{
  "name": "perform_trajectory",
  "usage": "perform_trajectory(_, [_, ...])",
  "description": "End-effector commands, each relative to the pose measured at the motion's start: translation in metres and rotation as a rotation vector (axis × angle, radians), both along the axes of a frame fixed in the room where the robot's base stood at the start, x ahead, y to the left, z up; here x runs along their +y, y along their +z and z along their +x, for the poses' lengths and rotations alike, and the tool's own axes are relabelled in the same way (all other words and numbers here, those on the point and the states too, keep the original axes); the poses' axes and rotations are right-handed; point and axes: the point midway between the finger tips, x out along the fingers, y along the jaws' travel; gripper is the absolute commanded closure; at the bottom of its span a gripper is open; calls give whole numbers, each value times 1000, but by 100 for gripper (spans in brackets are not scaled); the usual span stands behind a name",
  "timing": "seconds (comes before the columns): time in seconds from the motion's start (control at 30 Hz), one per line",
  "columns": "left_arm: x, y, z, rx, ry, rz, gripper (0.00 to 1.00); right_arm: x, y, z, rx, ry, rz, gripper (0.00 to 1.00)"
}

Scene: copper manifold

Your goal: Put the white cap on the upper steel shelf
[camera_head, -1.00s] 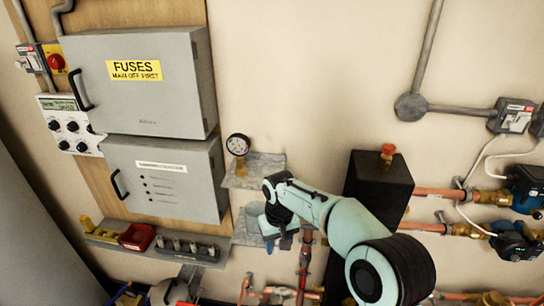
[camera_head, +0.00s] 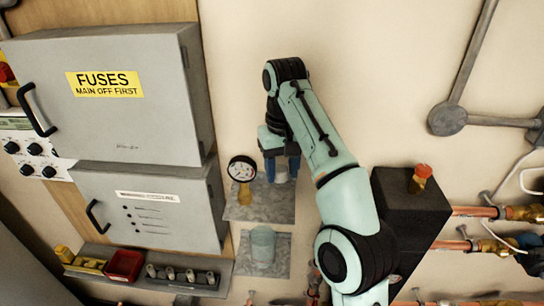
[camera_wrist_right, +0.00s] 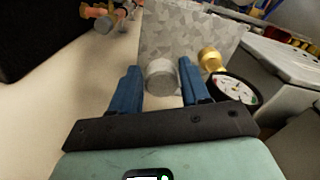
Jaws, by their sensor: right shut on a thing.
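The white cap (camera_head: 281,174) is between the blue fingers of my right gripper (camera_head: 281,168), which is shut on it. In the right wrist view the cap (camera_wrist_right: 161,77) shows as a pale disc between the fingertips (camera_wrist_right: 161,88), with the shelf beyond it. The upper steel shelf (camera_head: 258,212) is a grey mottled plate on the wall. The gripper and cap are over its back right part. I cannot tell whether the cap touches the shelf. My left gripper is not in view.
A pressure gauge (camera_head: 242,168) with a brass stem stands on the upper shelf, left of the gripper. A clear cup (camera_head: 263,243) stands on the lower shelf (camera_head: 270,268). The grey fuse cabinet (camera_head: 110,95) is at left, a black box (camera_head: 410,220) at right.

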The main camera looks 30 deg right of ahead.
Motion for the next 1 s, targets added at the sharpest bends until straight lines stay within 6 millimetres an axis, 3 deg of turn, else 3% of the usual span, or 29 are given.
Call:
perform_trajectory(0.63, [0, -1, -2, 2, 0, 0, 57, 0, -58, -1, 3, 0, -1, 87])
perform_trajectory(1.0, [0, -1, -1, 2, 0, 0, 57, 0, -69, 0, 0, 0, 0, 87])
